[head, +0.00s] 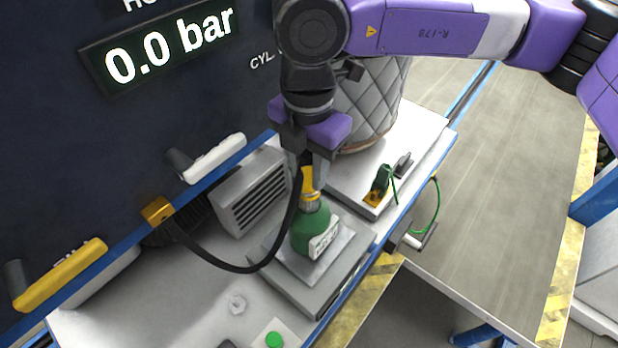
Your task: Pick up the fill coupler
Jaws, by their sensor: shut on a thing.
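The fill coupler (308,181) is a small yellow piece at the end of a black hose (245,268). My gripper (308,168) points down and is shut on the coupler, its fingers hiding part of it. The coupler is right above the brass valve of a small green cylinder (303,236). I cannot tell whether the coupler touches the valve. The cylinder stands upright on a grey square platform (285,268). The hose loops down from a yellow block (157,210) on the dark panel and rises to my gripper.
The panel display (160,45) reads 0.0 bar. A white handle (214,158) and a yellow handle (62,274) stick out from the panel. A vented grey box (254,194) stands left of the cylinder, a quilted drum (372,105) behind it. A green button (274,340) is at the front.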

